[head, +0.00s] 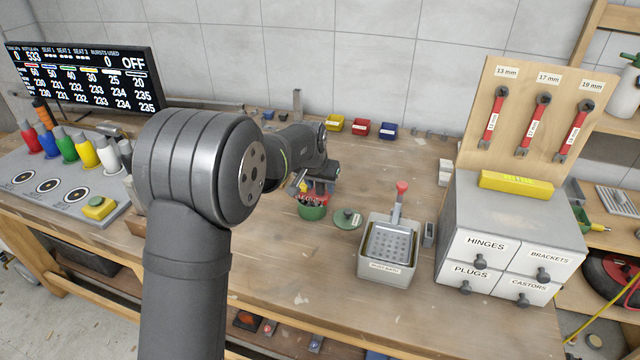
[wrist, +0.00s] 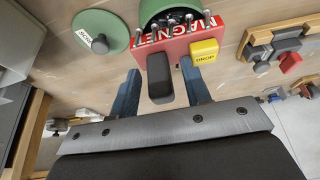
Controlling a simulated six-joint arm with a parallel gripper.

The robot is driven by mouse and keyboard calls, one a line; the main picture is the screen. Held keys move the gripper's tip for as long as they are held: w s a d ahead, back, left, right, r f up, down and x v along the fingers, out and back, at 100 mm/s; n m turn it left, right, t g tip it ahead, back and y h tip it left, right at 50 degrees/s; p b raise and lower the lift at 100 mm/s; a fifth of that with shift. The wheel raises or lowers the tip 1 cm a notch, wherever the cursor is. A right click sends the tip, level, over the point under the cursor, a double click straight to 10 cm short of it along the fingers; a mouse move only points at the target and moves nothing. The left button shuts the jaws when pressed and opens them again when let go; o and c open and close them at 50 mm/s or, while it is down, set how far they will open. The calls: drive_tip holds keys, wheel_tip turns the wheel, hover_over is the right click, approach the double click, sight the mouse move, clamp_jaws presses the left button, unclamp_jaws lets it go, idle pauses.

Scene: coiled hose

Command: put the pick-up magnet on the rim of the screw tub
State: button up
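The pick-up magnet (wrist: 186,40) is a red block with a white MAGNET label, a dark handle (wrist: 160,78) and a yellow DROP button (wrist: 204,51). In the wrist view it lies at the near edge of the green screw tub (wrist: 150,9), with several screws along its far edge. I cannot tell whether it rests on the rim. In the head view the magnet (head: 309,198) shows red over the tub (head: 312,213), partly hidden by my gripper (head: 318,180). My gripper (wrist: 160,68) is open, its blue fingers either side of the handle with gaps.
The green lid (head: 347,218) lies on the bench right of the tub. A grey parts bath (head: 387,265) with a red-handled tool stands further right, beside a drawer cabinet (head: 480,230). Yellow, red and blue bins (head: 360,127) stand at the back. Bare bench lies in front.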

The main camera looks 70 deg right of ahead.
drive_tip(key=v, duration=1.2)
idle(0.3)
drive_tip(key=x, duration=1.2)
drive_tip(key=shift+r, duration=1.7)
